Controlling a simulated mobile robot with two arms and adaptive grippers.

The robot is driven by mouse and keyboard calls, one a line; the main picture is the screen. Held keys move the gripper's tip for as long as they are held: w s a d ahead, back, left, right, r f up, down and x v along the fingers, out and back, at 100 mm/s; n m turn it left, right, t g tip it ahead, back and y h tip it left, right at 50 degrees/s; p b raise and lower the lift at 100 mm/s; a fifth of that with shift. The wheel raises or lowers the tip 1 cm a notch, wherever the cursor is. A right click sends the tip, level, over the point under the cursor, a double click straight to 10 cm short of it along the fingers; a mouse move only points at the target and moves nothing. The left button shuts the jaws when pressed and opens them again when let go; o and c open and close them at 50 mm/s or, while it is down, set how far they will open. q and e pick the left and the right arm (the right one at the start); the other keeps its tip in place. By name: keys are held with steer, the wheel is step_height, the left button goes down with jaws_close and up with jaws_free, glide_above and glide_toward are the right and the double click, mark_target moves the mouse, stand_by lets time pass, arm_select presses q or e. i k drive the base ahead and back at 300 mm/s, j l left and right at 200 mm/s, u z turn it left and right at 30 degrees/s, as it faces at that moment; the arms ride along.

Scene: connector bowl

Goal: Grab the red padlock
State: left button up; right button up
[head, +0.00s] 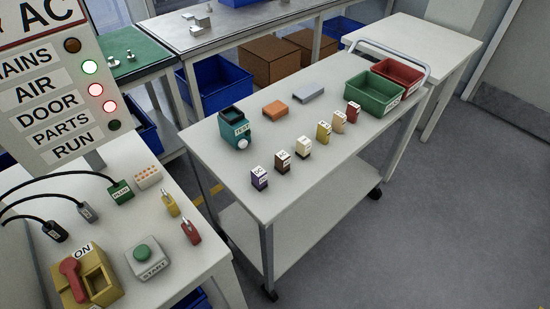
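The red padlock (190,231) stands on the near left table, close to its right edge, with a grey shackle on top. A yellow padlock (170,204) stands just behind it and to its left, apart from it. Neither of my grippers shows in the head view.
A beige switch box with a red handle (70,270), a START button box (146,258), a green connector (121,192) and cables share the near table. A sign board (50,90) rises at left. A white cart (330,125) holds small labelled blocks and bins.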

mark_target(191, 232)
steer(key=u, duration=0.95)
steer(key=k+l+u, duration=0.15)
steer(key=l+u, duration=0.2)
steer(key=k+l+u, duration=0.2)
steer(key=u, duration=0.15)
steer(key=k+l+u, duration=0.25)
steer(key=u, duration=0.15)
steer(key=k+l, duration=0.05)
steer(key=l, duration=0.05)
